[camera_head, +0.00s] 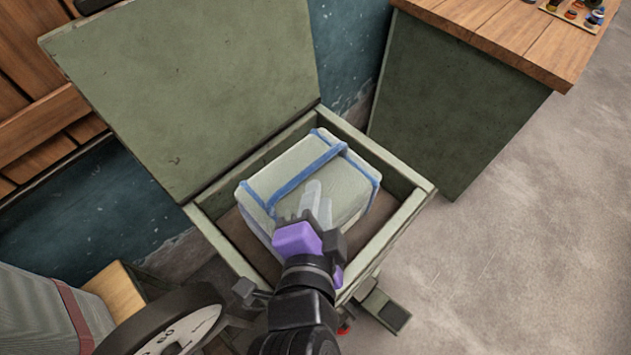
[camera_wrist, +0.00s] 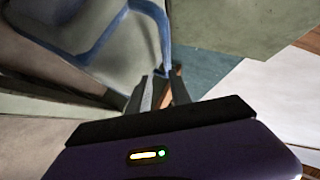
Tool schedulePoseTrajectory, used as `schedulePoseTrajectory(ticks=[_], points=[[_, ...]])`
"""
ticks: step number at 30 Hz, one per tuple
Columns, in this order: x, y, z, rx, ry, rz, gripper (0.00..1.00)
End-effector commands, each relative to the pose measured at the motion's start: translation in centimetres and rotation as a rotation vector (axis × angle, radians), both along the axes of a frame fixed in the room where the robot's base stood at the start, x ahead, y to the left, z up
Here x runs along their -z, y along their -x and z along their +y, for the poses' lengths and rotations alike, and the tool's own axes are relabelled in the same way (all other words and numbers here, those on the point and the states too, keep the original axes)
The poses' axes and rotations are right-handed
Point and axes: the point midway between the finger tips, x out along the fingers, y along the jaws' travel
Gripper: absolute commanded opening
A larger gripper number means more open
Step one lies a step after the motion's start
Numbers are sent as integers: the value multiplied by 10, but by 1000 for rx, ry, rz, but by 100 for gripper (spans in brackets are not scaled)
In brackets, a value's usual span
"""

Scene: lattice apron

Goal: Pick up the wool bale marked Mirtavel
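A pale grey-green bale (camera_head: 320,165) with blue straps lies inside an open green chest. No name marking is legible on it, so I cannot tell whether it is the Mirtavel one. My gripper (camera_head: 317,192), with a purple body and pale fingers, reaches over the bale's near side. Its fingertips overlap the bale in the head view; whether they touch is unclear. In the wrist view the bale (camera_wrist: 95,50) and its blue strap are at upper left, and my gripper's fingers (camera_wrist: 163,88) show a narrow gap with nothing held between them.
The green chest (camera_head: 418,192) has walls close around the bale, and its raised lid (camera_head: 190,90) leans behind. A green cabinet with a wooden top (camera_head: 480,25) stands at upper right. Floor on the right is clear.

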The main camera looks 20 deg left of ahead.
Motion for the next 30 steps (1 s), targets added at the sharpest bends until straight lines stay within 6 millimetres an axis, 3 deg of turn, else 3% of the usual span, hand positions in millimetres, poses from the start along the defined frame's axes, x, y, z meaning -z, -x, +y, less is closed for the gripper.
schedulePoseTrajectory(ticks=[7,24,30], points=[[1,-2,19,37,-63,18,25],[23,-59,41,39,-62,18,25],[27,-64,43,37,-65,17,25]])
